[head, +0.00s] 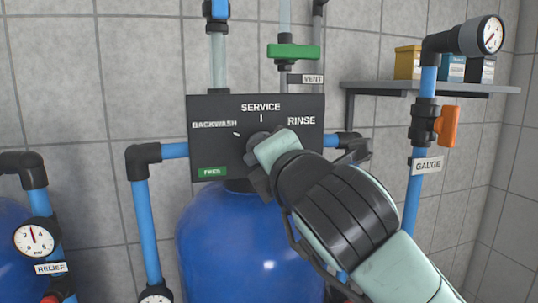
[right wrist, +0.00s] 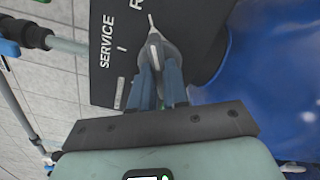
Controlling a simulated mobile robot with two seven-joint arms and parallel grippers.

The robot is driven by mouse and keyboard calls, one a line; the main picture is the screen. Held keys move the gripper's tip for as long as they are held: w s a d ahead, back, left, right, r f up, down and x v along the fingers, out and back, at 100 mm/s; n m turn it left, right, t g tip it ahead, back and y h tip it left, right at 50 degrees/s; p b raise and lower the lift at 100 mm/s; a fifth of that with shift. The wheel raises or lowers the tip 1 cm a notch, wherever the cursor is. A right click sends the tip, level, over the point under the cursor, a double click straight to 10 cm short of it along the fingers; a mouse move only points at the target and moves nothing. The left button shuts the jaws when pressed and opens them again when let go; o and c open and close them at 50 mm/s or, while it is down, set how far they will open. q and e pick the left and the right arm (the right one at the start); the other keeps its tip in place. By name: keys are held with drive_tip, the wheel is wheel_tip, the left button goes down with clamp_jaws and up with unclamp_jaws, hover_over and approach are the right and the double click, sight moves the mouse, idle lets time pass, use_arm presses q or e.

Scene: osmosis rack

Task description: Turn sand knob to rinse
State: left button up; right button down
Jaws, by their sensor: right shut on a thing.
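There the knob's light pointer points up the picture, beside the letter R, towards the panel's RINSE side. My left gripper is not in view.
Blue pipes with black elbows (head: 143,157) flank the panel. A green vent valve (head: 293,52) is above it. A gauge pipe with an orange handle (head: 447,126) and a shelf with boxes (head: 430,88) stand to the right. The blue tank (head: 230,240) is below.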

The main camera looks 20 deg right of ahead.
drive_tip(key=shift+r, duration=0.1)
drive_tip(key=c, duration=1.1)
unclamp_jaws()
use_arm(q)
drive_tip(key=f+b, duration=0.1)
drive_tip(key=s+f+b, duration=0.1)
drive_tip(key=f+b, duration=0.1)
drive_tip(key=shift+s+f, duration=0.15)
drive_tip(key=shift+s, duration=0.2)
use_arm(e)
drive_tip(key=s, duration=1.3)
drive_tip(key=shift+s+d, duration=0.2)
drive_tip(key=shift+d, duration=0.05)
